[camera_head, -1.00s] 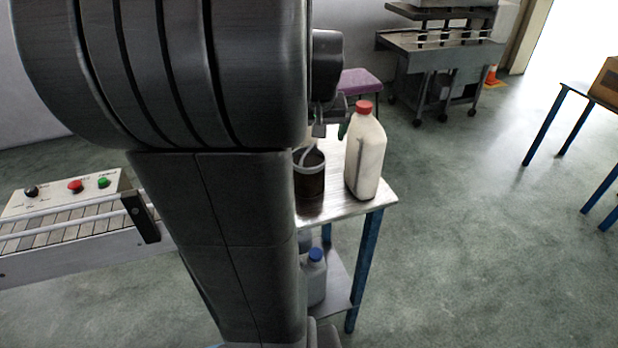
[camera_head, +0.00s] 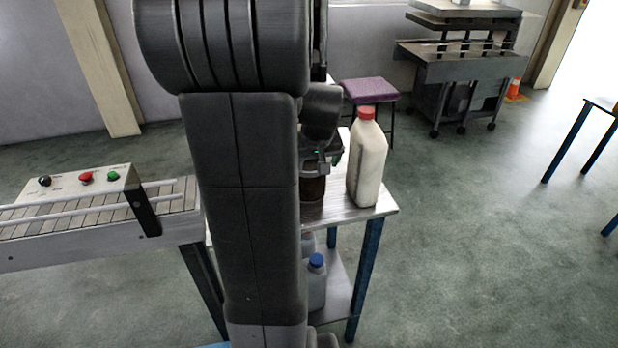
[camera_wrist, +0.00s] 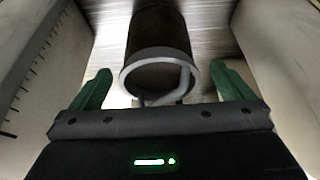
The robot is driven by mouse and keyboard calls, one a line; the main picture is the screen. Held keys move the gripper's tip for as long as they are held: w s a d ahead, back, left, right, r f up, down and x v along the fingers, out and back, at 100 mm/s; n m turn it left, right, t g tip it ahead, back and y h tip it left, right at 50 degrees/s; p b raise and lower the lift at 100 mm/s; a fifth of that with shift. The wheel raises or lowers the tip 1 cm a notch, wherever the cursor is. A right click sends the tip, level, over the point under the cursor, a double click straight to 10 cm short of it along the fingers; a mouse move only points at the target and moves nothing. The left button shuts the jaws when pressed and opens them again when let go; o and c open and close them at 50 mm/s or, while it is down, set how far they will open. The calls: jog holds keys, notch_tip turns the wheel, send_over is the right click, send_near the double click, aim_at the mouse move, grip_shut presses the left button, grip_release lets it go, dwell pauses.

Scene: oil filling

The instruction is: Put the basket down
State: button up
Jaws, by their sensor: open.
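The basket is a dark brown cylinder with a pale grey rim and a curved handle. It stands on the small metal-topped table in the head view (camera_head: 312,190), partly hidden by my arm and gripper. It also shows in the wrist view (camera_wrist: 158,35), where the rim and handle lie between my fingers. My gripper (camera_wrist: 165,84) is open, with its two green fingertips apart on either side of the rim. I see no finger touching the basket. In the head view, my gripper (camera_head: 328,164) is at the basket's top.
A white jug with a red cap (camera_head: 367,165) stands close to the right of the basket on the table (camera_head: 345,213). A blue-capped bottle (camera_head: 316,280) is on the lower shelf. A conveyor (camera_head: 95,210) is at the left. A purple stool (camera_head: 368,90) stands behind.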

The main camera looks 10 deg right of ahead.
aim_at(311, 168)
jog(key=shift+p+x, duration=0.3)
jog(key=shift+x, duration=1.95)
jog(key=shift+w+d, duration=0.1)
jog(key=shift+c, duration=0.2)
jog(key=shift+r, duration=0.1)
jog(key=c, duration=1.1)
